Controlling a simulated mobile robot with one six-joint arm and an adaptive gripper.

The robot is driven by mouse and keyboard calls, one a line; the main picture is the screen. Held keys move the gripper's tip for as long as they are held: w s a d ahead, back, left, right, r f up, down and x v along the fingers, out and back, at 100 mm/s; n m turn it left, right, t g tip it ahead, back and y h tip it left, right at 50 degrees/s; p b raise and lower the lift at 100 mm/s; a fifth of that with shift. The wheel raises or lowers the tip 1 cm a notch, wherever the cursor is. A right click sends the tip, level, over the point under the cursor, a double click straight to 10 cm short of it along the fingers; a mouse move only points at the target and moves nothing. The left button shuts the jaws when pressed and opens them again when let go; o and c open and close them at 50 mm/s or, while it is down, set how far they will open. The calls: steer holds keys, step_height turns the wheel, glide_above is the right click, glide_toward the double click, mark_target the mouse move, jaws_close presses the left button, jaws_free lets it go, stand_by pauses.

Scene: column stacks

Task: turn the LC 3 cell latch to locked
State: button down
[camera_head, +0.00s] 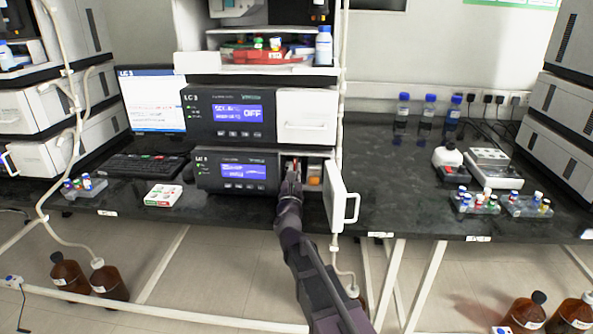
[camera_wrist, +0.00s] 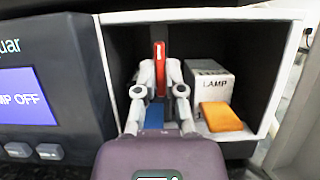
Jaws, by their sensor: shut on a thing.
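The latch is a red upright lever (camera_wrist: 159,60) inside the open compartment (camera_wrist: 125,40) of the lower LC module (camera_head: 236,172). My gripper (camera_wrist: 160,75) reaches into that compartment, with one light finger on each side of the lever, closed on it. The lever stands nearly vertical in the wrist view. A blue piece (camera_wrist: 154,117) shows below it between the fingers. In the head view my gripper (camera_head: 292,180) enters the compartment from the front and hides most of the lever.
To the right of the lever stand a grey box marked LAMP (camera_wrist: 212,82) and an orange block (camera_wrist: 221,117). The compartment's white door (camera_head: 338,197) hangs open at the right, near my arm. Vial racks (camera_head: 475,203) sit further right on the dark bench.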

steer(key=shift+f, duration=0.1)
stand_by(0.3)
steer(key=c, duration=0.7)
jaws_free()
steer(key=shift+c, duration=0.2)
steer(key=shift+s, duration=0.15)
